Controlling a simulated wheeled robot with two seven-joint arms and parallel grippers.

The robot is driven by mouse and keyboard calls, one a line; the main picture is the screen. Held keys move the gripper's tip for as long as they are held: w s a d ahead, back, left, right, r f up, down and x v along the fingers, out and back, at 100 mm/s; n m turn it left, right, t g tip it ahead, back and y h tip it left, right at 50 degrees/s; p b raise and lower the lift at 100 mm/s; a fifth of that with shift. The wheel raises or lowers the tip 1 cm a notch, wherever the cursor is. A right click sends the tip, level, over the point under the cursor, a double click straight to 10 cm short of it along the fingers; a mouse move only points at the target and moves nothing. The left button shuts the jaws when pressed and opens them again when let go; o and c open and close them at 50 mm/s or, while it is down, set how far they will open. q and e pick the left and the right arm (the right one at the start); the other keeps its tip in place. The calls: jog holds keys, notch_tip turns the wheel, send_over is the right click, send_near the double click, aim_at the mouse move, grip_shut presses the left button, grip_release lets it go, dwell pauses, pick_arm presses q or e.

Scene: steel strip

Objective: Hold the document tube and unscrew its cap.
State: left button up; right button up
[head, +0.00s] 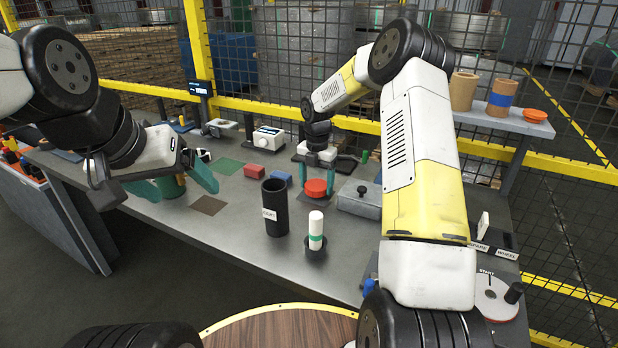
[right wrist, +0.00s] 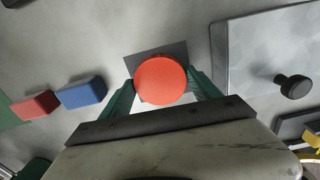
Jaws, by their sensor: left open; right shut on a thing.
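A round orange-red cap (head: 316,188) is between the fingers of my right gripper (head: 318,186), over a dark square mat (head: 309,199). It also shows in the right wrist view (right wrist: 161,80), with a finger on each side. Whether it touches the mat is unclear. A green cylinder (head: 172,187), which seems to be the document tube, stands at the left between the spread fingers of my left gripper (head: 172,184). The left hand partly hides it. The left gripper is open.
A black cylinder labelled CERT (head: 275,208) and a white tube with a green band (head: 316,230) in a black holder stand in front. Red (head: 254,171) and blue (head: 281,179) blocks lie behind. A grey box (head: 359,199) is right of the cap. A brown mat (head: 208,205) is bare.

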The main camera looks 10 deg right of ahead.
jog(key=shift+f, duration=0.6)
jog(key=shift+f, duration=0.1)
jog(key=o, duration=1.5)
jog(key=shift+o, duration=0.2)
